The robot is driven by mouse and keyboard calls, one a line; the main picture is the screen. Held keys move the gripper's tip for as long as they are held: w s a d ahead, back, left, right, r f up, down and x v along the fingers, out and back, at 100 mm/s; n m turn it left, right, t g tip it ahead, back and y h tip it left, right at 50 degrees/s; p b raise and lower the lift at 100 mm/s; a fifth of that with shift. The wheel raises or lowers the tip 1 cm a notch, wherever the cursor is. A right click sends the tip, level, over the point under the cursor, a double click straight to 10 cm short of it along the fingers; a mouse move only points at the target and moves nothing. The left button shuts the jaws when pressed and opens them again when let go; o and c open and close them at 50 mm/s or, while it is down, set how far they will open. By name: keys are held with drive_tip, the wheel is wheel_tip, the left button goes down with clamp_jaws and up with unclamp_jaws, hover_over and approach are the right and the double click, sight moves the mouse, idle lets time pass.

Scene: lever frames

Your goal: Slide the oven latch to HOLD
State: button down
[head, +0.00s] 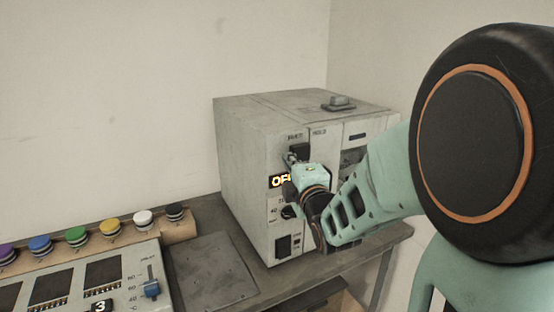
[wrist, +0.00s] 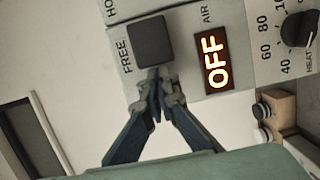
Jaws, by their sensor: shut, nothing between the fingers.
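The oven (head: 245,160) is a worn grey-white box on the table. Its latch (wrist: 151,42) is a dark square block beside the FREE label in the wrist view; part of the HOLD label shows at the top edge there. In the head view the latch (head: 300,150) sits high on the oven front, with HOLD to its right. My gripper (wrist: 158,80) is shut and empty. Its fingertips are at the latch's lower edge in the wrist view, the side away from HOLD. I cannot tell whether they touch. In the head view my gripper (head: 291,158) partly hides the oven front.
An amber display (wrist: 215,61) reads OFF, near the AIR label. A heat dial (wrist: 298,29) is beyond it. On the table (head: 262,282) stand a rack (head: 125,236) of several coloured spools and a control panel (head: 128,268). A grey object (head: 338,103) lies on the oven top.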

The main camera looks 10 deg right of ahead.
sight(301, 155)
drive_tip(key=d+b, duration=0.1)
drive_tip(key=w+d, duration=0.1)
drive_tip(key=d, duration=0.1)
drive_tip(key=shift+f+b, duration=0.1)
drive_tip(key=shift+b, duration=0.3)
drive_tip(key=shift+w+d, duration=0.1)
drive_tip(key=shift+d, duration=0.35)
